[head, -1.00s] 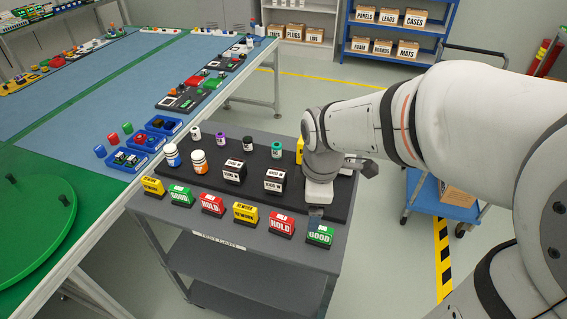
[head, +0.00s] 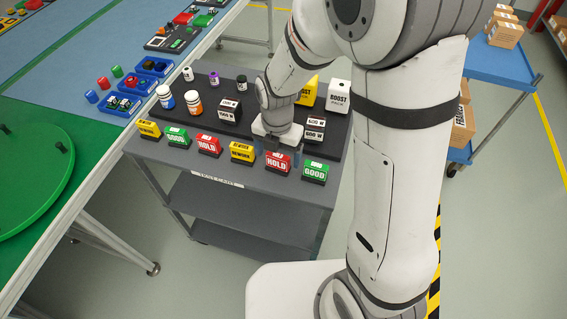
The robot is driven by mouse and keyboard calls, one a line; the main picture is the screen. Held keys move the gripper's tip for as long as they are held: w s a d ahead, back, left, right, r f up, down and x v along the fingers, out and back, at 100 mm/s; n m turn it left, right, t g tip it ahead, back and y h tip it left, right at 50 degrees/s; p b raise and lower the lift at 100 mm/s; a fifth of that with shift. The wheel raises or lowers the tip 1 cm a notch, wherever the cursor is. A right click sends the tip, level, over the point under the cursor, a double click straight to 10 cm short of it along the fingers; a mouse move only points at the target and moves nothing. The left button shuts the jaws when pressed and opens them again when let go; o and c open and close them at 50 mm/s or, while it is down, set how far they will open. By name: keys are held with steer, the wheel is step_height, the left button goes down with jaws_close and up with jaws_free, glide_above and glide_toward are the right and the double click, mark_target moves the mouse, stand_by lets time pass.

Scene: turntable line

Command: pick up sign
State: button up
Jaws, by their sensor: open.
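A front row of signs on black bases stands along the near edge of the grey cart (head: 180,163). From left they are a yellow one (head: 149,128), green GOOD (head: 177,137), red HOLD (head: 208,146), yellow REWORK (head: 242,153), red HOLD (head: 277,162) and green GOOD (head: 315,171). My gripper (head: 282,155) points down just behind and above the right-hand red HOLD sign, fingers apart. I cannot tell whether a finger touches the sign. No sign is visibly lifted.
A green turntable (head: 30,170) and blue bins (head: 124,104) lie left. A blue cart (head: 500,60) stands right.

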mark_target(278, 156)
steer(key=shift+f, duration=1.5)
steer(key=c, duration=1.1)
